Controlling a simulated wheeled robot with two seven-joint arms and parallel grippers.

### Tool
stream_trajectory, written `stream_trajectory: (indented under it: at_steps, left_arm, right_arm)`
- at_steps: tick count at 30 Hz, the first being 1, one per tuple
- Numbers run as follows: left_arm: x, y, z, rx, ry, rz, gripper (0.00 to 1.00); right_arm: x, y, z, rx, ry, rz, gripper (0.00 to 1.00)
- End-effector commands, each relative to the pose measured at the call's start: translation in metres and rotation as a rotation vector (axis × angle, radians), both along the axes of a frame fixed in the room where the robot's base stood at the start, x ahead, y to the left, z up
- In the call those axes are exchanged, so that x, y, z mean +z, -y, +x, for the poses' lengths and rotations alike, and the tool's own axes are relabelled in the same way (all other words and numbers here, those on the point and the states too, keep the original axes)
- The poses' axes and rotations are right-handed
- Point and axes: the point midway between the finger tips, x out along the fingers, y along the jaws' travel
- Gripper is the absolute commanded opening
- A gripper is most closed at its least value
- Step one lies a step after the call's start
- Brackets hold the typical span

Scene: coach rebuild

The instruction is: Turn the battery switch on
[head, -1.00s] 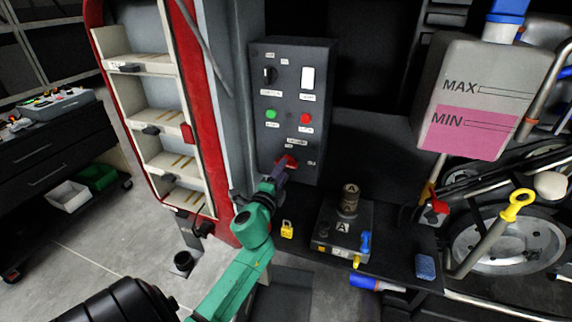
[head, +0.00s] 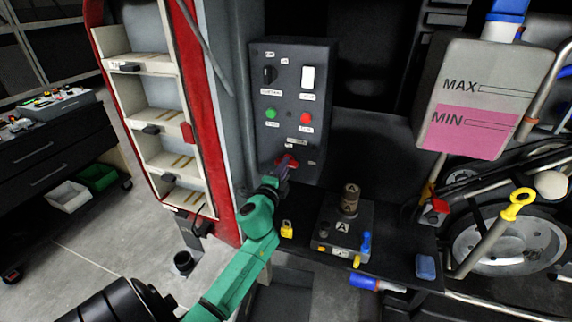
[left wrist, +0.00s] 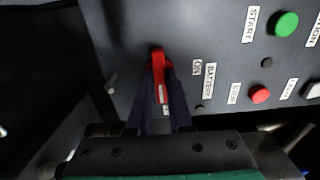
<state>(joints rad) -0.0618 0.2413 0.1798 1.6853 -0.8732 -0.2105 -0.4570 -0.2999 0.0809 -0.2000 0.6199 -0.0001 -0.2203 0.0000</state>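The battery switch is a red handle (head: 290,161) low on the dark control panel (head: 319,110). In the left wrist view the red handle (left wrist: 159,66) sits between my two dark fingers, beside labels reading ON and BATTERY (left wrist: 209,82). My left gripper (head: 282,170) is at the switch. Its fingers (left wrist: 160,90) close in on both sides of the handle and appear to touch it. The fingers hide the handle's lower part and much of its mount. My right gripper is in neither view.
A green button (head: 271,113), a red button (head: 305,118), a black knob (head: 269,74) and a white rocker (head: 307,77) sit higher on the panel. Below, a shelf holds a yellow padlock (head: 287,229) and a battery-like box (head: 342,240). A coolant tank (head: 480,95) stands right.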

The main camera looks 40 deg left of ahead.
Motion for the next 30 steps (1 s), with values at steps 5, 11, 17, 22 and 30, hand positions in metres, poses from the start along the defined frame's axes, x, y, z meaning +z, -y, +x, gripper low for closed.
stream_trajectory:
  at_steps: [5, 11, 17, 22, 30]
  left_arm:
    - [0.002, 0.001, 0.0, 0.002, 0.09, -0.262, 0.0]
    - [0.0, 0.0, 0.0, 0.0, 0.175, -0.504, 0.0]
    - [0.0, 0.0, 0.0, 0.0, 0.18, -0.518, 0.0]
    - [0.003, 0.0, 0.0, 0.002, 0.262, -0.758, 0.0]
    - [0.0, 0.0, 0.0, 0.002, 0.345, -0.995, 0.0]
  right_arm:
    - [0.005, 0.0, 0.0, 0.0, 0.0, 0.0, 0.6]
    - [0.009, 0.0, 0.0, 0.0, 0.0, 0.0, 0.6]
    - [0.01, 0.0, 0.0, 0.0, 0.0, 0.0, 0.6]
    - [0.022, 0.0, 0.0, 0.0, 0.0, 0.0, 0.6]
    - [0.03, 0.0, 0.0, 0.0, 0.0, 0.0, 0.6]
